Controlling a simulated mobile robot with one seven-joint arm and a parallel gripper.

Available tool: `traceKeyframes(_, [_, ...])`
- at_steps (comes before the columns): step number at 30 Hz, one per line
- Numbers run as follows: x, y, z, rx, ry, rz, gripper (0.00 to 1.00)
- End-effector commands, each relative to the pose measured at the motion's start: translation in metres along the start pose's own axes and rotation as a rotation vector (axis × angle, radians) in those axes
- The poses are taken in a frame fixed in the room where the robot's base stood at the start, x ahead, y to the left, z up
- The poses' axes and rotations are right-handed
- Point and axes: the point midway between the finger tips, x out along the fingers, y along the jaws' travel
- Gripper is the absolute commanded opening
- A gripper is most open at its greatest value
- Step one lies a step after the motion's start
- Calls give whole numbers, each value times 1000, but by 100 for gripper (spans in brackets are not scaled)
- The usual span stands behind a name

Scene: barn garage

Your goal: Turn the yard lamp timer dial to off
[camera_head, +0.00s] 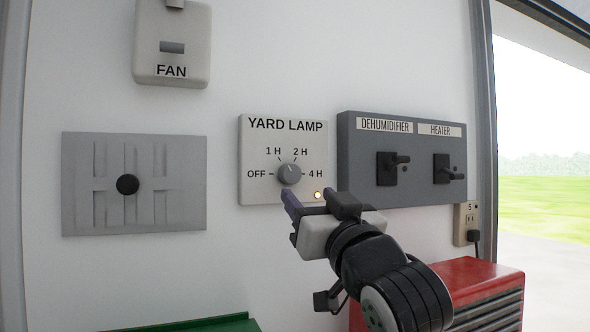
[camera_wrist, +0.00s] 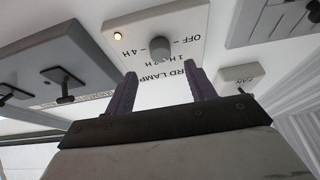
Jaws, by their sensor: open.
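The yard lamp timer (camera_head: 253,135) is a cream wall plate marked OFF, 1 H, 2 H and 4 H. Its round grey dial (camera_head: 290,174) has a small mark near the top, seemingly between 1 H and 2 H. A small indicator lamp (camera_head: 318,194) glows orange at the plate's lower right. My gripper (camera_head: 306,197) is open and empty, in front of the plate's lower part and below the dial. In the wrist view the plate appears upside down, and the dial (camera_wrist: 160,50) lies beyond the gap between my two fingers (camera_wrist: 160,75), apart from them.
A dark grey box (camera_head: 425,190) with dehumidifier and heater switches is close on the right. A slotted plate with a black knob (camera_head: 128,185) is on the left, a FAN box (camera_head: 172,45) above it. A red tool chest (camera_head: 485,278) stands below right.

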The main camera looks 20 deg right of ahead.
Motion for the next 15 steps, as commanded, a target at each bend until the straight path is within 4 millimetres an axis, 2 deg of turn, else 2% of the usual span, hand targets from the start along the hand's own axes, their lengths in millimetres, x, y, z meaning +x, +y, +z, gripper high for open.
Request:
traceKeyframes(1, [14,0,-4,2,-4,-1,55])
traceKeyframes(6, [46,0,-3,0,-3,-1,55])
traceKeyframes(10, [62,0,-2,0,-1,-1,55])
traceKeyframes(15, [72,0,0,-1,0,0,55])
